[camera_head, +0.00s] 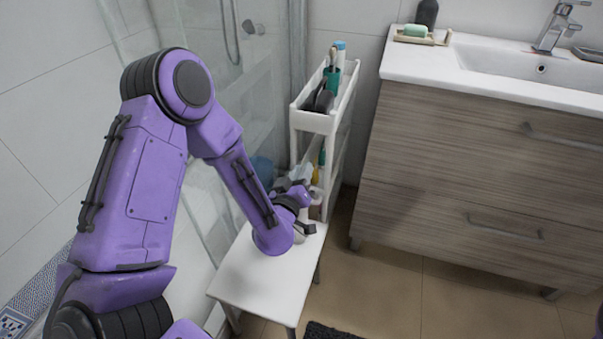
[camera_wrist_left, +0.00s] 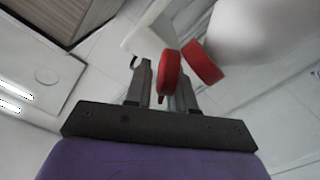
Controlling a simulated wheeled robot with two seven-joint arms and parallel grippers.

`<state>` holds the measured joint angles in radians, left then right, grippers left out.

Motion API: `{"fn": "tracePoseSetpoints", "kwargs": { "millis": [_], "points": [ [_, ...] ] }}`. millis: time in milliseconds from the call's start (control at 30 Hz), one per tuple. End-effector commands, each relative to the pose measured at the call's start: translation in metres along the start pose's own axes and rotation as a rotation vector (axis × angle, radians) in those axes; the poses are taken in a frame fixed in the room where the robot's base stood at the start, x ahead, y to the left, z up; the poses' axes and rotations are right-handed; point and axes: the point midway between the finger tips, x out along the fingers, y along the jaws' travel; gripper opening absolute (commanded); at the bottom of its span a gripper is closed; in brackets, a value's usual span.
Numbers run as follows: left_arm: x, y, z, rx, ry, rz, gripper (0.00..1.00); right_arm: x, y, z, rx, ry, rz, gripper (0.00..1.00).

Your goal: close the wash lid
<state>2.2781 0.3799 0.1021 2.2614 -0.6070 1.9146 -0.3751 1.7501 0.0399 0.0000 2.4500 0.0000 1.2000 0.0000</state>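In the left wrist view, a white rounded bottle (camera_wrist_left: 260,30) fills the upper right. It has a red collar (camera_wrist_left: 203,62) at its end. A red flip lid (camera_wrist_left: 170,73) stands tilted away from the collar with a gap between them, so it looks open. My left gripper (camera_wrist_left: 163,80) has its two dark fingers spread. The lid overlaps the inner side of the right-hand finger; I cannot tell whether they touch. In the head view my left gripper (camera_head: 306,214) is over the white stool, and the forearm hides most of what is there. My right gripper is out of view.
The white stool (camera_head: 262,280) has a bare front half. Behind it stands a narrow white cart (camera_head: 312,122) with several bottles and brushes. A wooden vanity (camera_head: 465,170) stands to the right, and a glass shower panel is on the left. Floor between stool and vanity is clear.

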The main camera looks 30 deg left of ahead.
Motion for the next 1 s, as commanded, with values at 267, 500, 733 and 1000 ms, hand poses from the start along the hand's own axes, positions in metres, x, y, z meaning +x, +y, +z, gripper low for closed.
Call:
{"fn": "tracePoseSetpoints", "kwargs": {
  "millis": [267, 500, 733, 1000],
  "points": [
    [-0.0003, -0.0023, 0.0004, -0.040, 0.000, -0.001, 0.00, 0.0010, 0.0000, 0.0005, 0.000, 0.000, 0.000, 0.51],
    [-0.0004, -0.0050, -0.0002, -0.125, 0.000, 0.001, 0.00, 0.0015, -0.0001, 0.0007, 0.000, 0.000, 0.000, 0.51],
    [-0.0004, -0.0052, -0.0002, -0.124, 0.000, 0.000, 0.38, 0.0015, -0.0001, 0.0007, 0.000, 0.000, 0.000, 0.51],
    [-0.0013, -0.0052, -0.0002, -0.124, 0.000, 0.000, 0.38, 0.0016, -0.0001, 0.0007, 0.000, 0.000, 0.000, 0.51]
  ]
}}
